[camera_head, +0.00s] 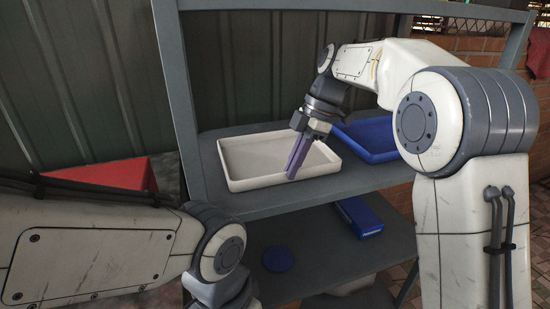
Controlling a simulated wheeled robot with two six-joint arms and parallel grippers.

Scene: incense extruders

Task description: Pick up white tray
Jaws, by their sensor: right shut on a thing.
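The white tray (243,184) is a shallow rectangular tray on the upper grey shelf in the head view. It appears empty and level. My right gripper (294,170) reaches down from the upper right, with its purple fingers at the tray's front rim, right of the middle. It is shut on the tray's rim, and the fingers hide a small part of the tray. I cannot tell any gap between tray and shelf. My left arm comes in at the lower left, and its gripper is out of the frame.
A blue tray (370,142) stands on the same shelf, just right of the white tray. A blue box (358,217) and a round blue object (278,259) are on the lower shelf. A red container (105,174) stands left of the rack. Rack posts flank the upper shelf (350,184).

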